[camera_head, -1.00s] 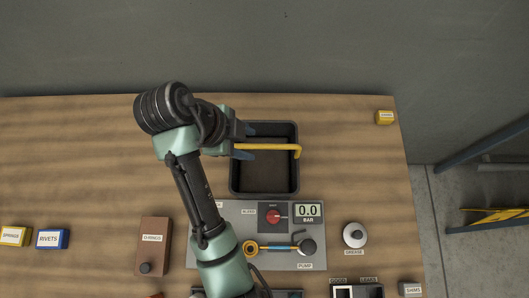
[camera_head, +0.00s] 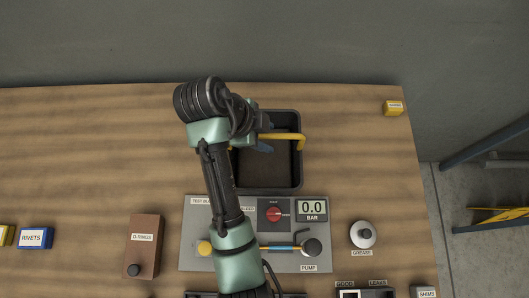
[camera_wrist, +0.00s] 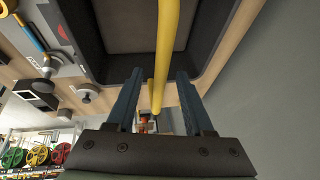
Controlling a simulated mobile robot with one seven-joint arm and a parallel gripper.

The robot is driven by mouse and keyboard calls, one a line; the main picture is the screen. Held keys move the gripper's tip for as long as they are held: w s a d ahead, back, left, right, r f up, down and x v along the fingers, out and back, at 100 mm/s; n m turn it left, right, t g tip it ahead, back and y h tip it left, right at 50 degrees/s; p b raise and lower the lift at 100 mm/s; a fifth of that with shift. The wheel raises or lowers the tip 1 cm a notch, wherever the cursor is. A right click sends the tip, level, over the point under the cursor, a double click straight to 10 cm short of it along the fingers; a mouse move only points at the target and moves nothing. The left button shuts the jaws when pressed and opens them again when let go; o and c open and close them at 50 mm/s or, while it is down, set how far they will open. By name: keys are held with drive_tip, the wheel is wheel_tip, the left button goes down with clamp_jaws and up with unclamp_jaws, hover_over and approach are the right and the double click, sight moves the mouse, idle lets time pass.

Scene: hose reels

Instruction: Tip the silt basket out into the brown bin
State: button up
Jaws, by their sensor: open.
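A black open tub (camera_head: 298,175) with a dark brown floor stands on the bench, and a yellow bar (camera_head: 292,137) with bent ends crosses above it. I cannot tell whether the bar is joined to the tub. My gripper (camera_head: 266,140) is over the tub at the bar, its fingers partly hidden by my arm. In the wrist view the blue fingers (camera_wrist: 159,77) are open, one on each side of the yellow bar (camera_wrist: 167,35), with gaps between. The tub (camera_wrist: 82,35) lies beyond them. I see nothing labelled as a silt basket, and no open brown bin shows.
A grey pump panel (camera_head: 190,235) with a 0.0 bar display (camera_head: 312,208) stands directly in front of the tub. A brown O-rings box (camera_head: 143,250) is at left and a grease pot (camera_head: 363,235) at right. The bench (camera_head: 80,140) is clear left of the tub.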

drive_tip(key=shift+f, duration=0.35)
idle(0.5)
clamp_jaws()
idle(1.4)
